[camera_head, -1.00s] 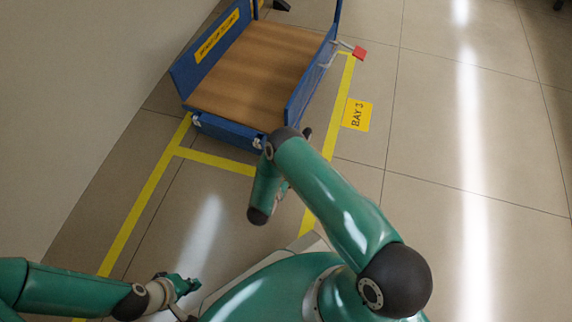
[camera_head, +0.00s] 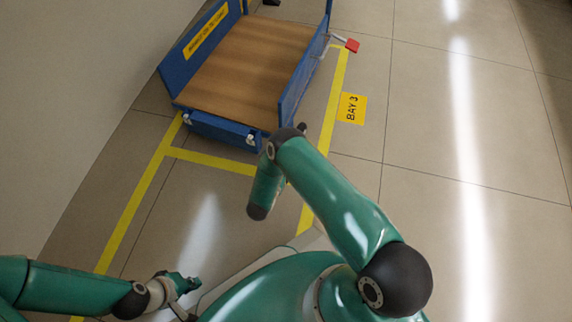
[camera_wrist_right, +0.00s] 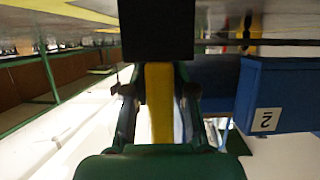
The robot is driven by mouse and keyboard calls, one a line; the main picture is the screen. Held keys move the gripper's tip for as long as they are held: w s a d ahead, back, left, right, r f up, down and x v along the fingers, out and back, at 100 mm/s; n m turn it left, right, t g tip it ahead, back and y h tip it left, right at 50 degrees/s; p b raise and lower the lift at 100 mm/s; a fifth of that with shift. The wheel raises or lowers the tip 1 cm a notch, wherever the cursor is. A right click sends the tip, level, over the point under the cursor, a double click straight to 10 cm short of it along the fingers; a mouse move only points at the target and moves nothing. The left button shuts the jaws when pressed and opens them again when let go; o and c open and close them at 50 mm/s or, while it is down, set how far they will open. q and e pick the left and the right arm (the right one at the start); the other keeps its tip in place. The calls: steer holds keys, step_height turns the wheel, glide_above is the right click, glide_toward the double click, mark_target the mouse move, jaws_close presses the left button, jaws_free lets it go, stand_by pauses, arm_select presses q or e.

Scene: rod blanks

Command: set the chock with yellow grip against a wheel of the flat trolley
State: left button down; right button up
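The flat trolley (camera_head: 245,75) stands at the top of the head view, with a wood deck and blue ends. Small pale fittings show at its near corners; its wheels cannot be made out clearly. In the right wrist view my right gripper (camera_wrist_right: 160,108) is closed around the yellow grip (camera_wrist_right: 160,90) of the chock, whose black block (camera_wrist_right: 155,30) is beyond the fingertips. In the head view my right forearm hides most of that gripper and the chock. My left gripper (camera_head: 187,284) is low at the left, far from the trolley; its finger opening is unclear.
Yellow floor lines (camera_head: 128,218) mark the bay around the trolley, with a BAY 3 sign (camera_head: 351,108) to its right. A red piece (camera_head: 352,46) sticks out at the trolley's right side. A wall is at left; the floor at right is clear. The wrist view shows a blue panel labelled 2 (camera_wrist_right: 272,95).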

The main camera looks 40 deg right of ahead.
steer(key=shift+o, duration=1.2)
steer(key=shift+r, duration=0.1)
steer(key=s+a+r+n+g+y+p, duration=0.1)
steer(key=s+a+r+n+y+p, duration=0.15)
steer(key=a+r+y, duration=0.35)
steer(key=s+a+r+n+g+y+p, duration=0.1)
steer(key=s+a+r+n+y+p, duration=0.2)
steer(key=a, duration=0.6)
steer(key=s+a+r+n+g+y, duration=0.1)
steer(key=s+r+n+g+y, duration=0.1)
steer(key=s, duration=0.5)
steer(key=s+a+r+n+g+y, duration=0.1)
steer(key=s+a+r+g+y, duration=0.1)
steer(key=s+r+y, duration=0.2)
steer(key=s+r, duration=0.1)
steer(key=s, duration=0.2)
steer(key=shift+s+n+g, duration=0.35)
steer(key=shift+g, duration=0.05)
